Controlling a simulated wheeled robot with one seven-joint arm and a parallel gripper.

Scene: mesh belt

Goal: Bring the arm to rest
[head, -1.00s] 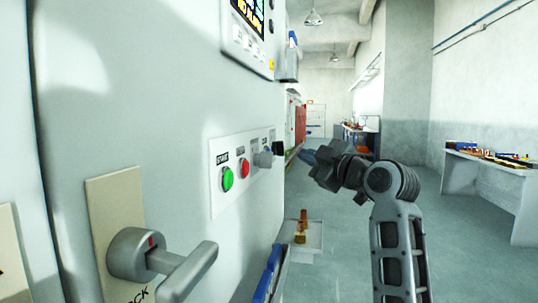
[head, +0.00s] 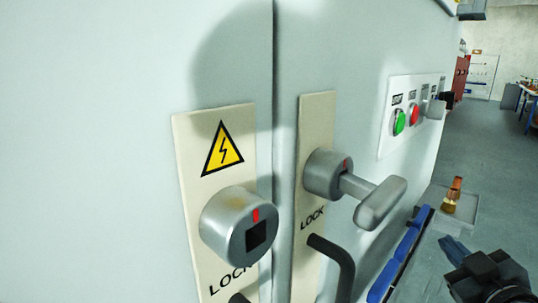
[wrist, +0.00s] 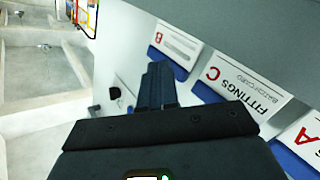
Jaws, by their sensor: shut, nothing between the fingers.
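My gripper (head: 455,250) shows at the bottom right of the head view, in front of the cabinet and apart from it. Its blue fingers are together with nothing between them. In the wrist view the shut fingers (wrist: 157,85) point away from the camera, beside a row of labelled blue bins. Most of my arm is outside the head view.
A grey cabinet carries a lock with a lever handle (head: 375,200), a square-socket lock (head: 240,228), and a panel with green (head: 399,122) and red (head: 414,114) buttons. Blue bins (head: 400,255) line its lower side. A small stand (head: 436,196) holds a brown-and-brass object. Open floor lies right.

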